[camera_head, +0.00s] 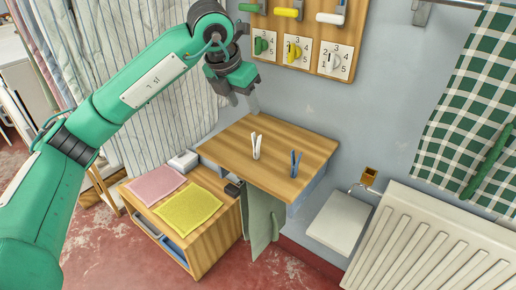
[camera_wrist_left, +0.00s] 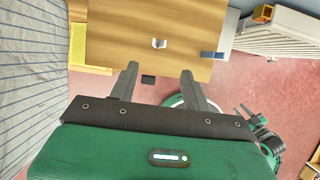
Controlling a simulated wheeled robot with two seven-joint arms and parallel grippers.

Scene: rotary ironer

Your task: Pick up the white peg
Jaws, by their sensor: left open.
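The white peg (camera_head: 257,146) stands upright on the wooden worktop (camera_head: 225,148), a clothespin-like shape with two prongs. It also shows from above in the left wrist view (camera_wrist_left: 159,43). A blue peg (camera_head: 295,163) stands to its right, near the worktop's right side; the left wrist view shows it at the board's edge (camera_wrist_left: 212,54). My left gripper (camera_head: 244,102) is open and empty, above the back of the worktop and apart from the white peg. In the left wrist view its fingers (camera_wrist_left: 159,69) are spread, with the white peg beyond the gap. My right gripper (camera_wrist_left: 244,111) shows small at the right there.
A wall board holds coloured handles and numbered dials (camera_head: 293,50) above the worktop. A pink cloth (camera_head: 156,184) and a yellow cloth (camera_head: 188,209) lie on the lower cabinet. A radiator (camera_head: 430,240) and checked cloth (camera_head: 470,110) are at right. The worktop around the pegs is clear.

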